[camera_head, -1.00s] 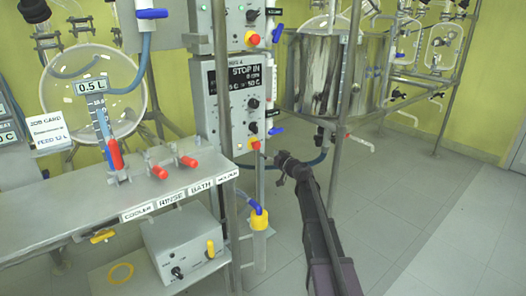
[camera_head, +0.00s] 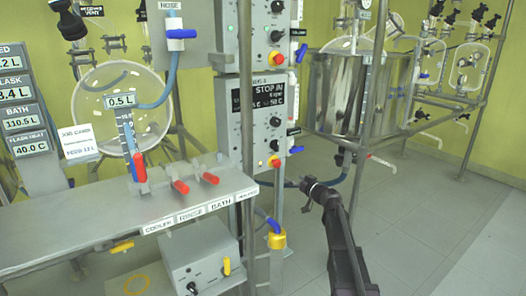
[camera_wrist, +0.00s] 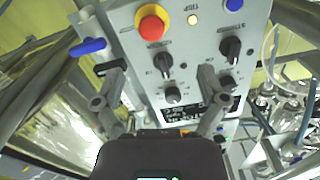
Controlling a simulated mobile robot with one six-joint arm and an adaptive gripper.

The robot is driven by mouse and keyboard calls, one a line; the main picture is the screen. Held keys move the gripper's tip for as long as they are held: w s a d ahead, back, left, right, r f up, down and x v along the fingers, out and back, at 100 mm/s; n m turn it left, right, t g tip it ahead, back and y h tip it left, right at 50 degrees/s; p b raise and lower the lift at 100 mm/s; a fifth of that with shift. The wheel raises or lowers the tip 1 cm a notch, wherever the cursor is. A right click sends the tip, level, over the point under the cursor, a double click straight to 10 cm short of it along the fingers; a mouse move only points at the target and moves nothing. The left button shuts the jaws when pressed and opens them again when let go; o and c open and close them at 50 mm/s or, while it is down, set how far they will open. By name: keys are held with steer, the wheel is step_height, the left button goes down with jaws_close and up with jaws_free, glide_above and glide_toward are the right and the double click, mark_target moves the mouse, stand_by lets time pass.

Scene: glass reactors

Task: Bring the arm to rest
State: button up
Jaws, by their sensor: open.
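My arm (camera_head: 342,240) reaches up from the lower right in the head view. My gripper (camera_head: 306,190) is at its end, just right of the slim control tower. In the wrist view my gripper (camera_wrist: 160,88) is open, with its two fingers apart and nothing between them. A grey panel with a red button on a yellow collar (camera_wrist: 152,24) and several black knobs (camera_wrist: 230,48) fills the space beyond the fingers. I cannot tell how far the fingertips are from it.
The control tower (camera_head: 262,125) and a steel post (camera_head: 246,50) stand left of my gripper. A bench (camera_head: 90,225) with red-handled valves is further left. A steel vessel (camera_head: 338,90) in a frame stands behind. The floor (camera_head: 430,220) on the right is clear.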

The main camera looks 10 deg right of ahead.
steer(key=s+a+f+g+p, duration=0.1)
steer(key=s+a+f+g, duration=0.2)
steer(key=s, duration=0.3)
steer(key=s+a+f+n+g+p, duration=0.1)
steer(key=s+a+f+g, duration=0.2)
steer(key=s+a, duration=0.15)
steer(key=s+a+f+g, duration=0.2)
steer(key=s+f+g, duration=0.1)
steer(key=s, duration=0.4)
steer(key=s+d+f+m+g+h+p, duration=0.1)
steer(key=s+d+f+m+g+h, duration=0.15)
steer(key=s, duration=0.45)
steer(key=s+d+f+m+g+h+p, duration=0.1)
steer(key=s+g+h, duration=0.15)
steer(key=s, duration=0.35)
steer(key=s+d+f+m+g+h+p, duration=0.1)
steer(key=s+h, duration=0.3)
steer(key=s, duration=0.3)
step_height(320, 180, up, 38)
steer(key=p, duration=3.7)
steer(key=shift+w, duration=0.3)
steer(key=c, duration=0.5)
